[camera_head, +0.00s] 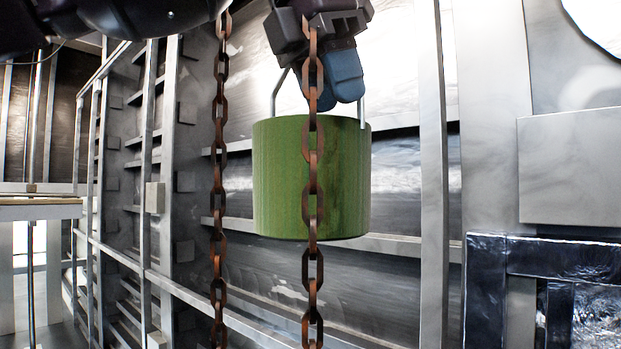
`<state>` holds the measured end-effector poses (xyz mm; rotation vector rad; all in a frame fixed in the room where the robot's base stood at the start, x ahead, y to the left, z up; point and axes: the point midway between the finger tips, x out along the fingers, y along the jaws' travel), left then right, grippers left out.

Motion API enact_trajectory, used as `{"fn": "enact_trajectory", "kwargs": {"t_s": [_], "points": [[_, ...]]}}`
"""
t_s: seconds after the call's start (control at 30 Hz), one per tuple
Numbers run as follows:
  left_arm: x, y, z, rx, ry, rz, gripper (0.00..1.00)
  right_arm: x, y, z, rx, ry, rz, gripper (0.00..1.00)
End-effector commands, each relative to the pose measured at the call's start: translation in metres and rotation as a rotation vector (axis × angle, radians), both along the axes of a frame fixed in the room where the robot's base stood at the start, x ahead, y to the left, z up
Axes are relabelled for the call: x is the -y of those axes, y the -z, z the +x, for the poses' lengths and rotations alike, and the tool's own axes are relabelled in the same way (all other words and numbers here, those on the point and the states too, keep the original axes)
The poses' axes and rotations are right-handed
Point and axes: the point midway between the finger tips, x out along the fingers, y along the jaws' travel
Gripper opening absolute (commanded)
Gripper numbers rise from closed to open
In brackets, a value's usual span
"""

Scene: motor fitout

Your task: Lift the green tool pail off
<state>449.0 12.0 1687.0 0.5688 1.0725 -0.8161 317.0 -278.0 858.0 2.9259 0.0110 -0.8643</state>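The green tool pail (268,180) hangs upright near the middle of the head view. The two sides of its pale wire handle rise from the rim, and the top of the handle is hidden behind my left gripper. My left gripper (338,88) comes in from above, its blue fingertips pointing down just over the pail's rim. The fingers look close together, but I cannot tell whether they are shut on the handle. What the pail hangs from does not show. My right gripper is not in view.
Two rusty chains hang down; one chain (313,275) crosses in front of the pail and gripper, and the other chain (219,180) hangs to the left. Metal wall ribs and rails (432,180) stand behind. A dark glossy frame (487,290) is at lower right.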

Motion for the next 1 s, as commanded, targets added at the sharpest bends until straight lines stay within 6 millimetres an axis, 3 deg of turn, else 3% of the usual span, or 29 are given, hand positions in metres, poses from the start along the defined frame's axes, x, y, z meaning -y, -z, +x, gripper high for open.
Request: {"fn": "enact_trajectory", "kwargs": {"t_s": [0.1, 0.3, 0.6, 0.63, 0.87, 1.0], "points": [[0.004, 0.02, 0.005, -0.004, 0.0, 0.005, 0.37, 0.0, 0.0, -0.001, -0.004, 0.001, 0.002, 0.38], [0.011, 0.041, 0.01, -0.002, 0.0, 0.002, 0.37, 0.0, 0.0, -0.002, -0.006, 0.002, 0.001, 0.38], [0.012, 0.045, 0.011, -0.001, -0.001, 0.001, 0.37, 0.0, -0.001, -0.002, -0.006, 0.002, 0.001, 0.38], [0.012, 0.045, 0.011, -0.001, -0.001, 0.001, 0.36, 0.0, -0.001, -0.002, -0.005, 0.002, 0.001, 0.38], [0.012, 0.044, 0.011, -0.001, -0.001, 0.001, 0.01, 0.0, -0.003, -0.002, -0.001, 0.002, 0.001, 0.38], [0.012, 0.044, 0.011, -0.002, -0.001, 0.001, 0.0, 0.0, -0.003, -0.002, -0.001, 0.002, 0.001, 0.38]]}}
